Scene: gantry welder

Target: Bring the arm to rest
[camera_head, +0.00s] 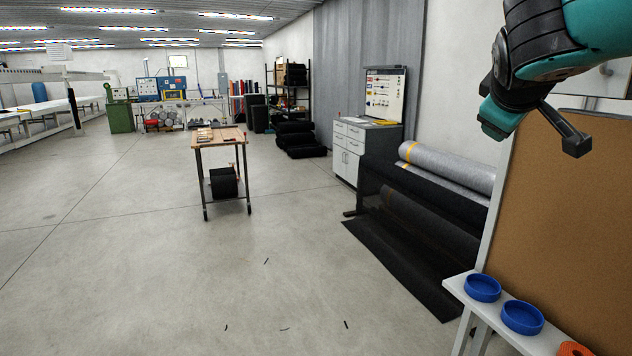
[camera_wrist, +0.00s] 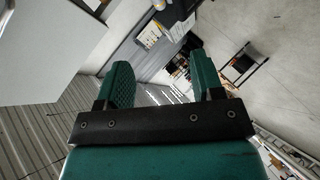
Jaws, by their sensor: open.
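My arm, teal and black, is raised at the top right of the head view, in front of the wall and a brown board. The fingers of my gripper are not clearly seen there. In the wrist view my gripper (camera_wrist: 162,84) shows two green fingers standing apart with nothing between them. The wrist view is strongly tilted, with the room's ceiling, wall and floor beyond the fingers.
A brown board (camera_head: 560,220) stands at the right, with a white ledge (camera_head: 507,322) holding two blue dishes (camera_head: 482,288) and an orange item (camera_head: 574,349). Fabric rolls (camera_head: 450,166) lie behind. A wooden-topped cart (camera_head: 221,139) stands mid-floor. The floor (camera_head: 150,270) is largely clear.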

